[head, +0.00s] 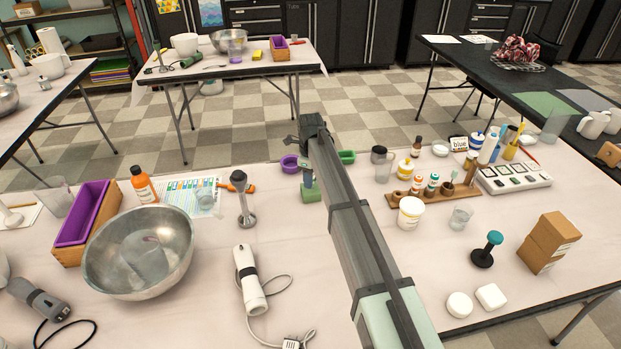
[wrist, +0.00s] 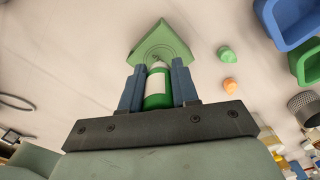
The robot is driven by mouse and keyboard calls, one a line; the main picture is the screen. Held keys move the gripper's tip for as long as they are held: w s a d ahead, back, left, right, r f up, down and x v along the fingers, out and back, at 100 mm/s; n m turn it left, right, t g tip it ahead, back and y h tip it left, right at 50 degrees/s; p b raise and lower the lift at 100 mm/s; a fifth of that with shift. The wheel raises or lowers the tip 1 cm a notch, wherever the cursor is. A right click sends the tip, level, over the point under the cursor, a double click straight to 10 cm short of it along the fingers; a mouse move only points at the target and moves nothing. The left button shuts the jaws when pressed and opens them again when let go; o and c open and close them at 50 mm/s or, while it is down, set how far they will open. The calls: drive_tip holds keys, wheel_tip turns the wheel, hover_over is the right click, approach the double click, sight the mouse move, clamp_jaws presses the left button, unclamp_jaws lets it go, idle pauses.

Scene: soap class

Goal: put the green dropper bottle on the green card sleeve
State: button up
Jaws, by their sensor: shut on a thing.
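My gripper (wrist: 157,88) is shut on the green dropper bottle (wrist: 158,88), which has a white label and a pale tip, between its two blue fingers. In the head view my gripper (head: 308,178) is small and partly hidden by my arm; the bottle is hard to make out there. A flat-faced green piece with a ring mark, which looks like the green card sleeve (wrist: 163,36), lies just beyond the bottle's tip in the wrist view. It appears as a green patch (head: 311,196) below my gripper in the head view. I cannot tell whether bottle and sleeve touch.
A purple dish (head: 290,163) and a green dish (head: 346,157) stand near my gripper. A wooden rack (head: 433,193) with bottles and a white tub (head: 411,212) stand right of my arm.

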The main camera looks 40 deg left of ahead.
drive_tip(key=shift+f, duration=0.15)
drive_tip(key=o, duration=1)
wheel_tip(320, 180, up, 12)
drive_tip(key=shift+r, duration=0.2)
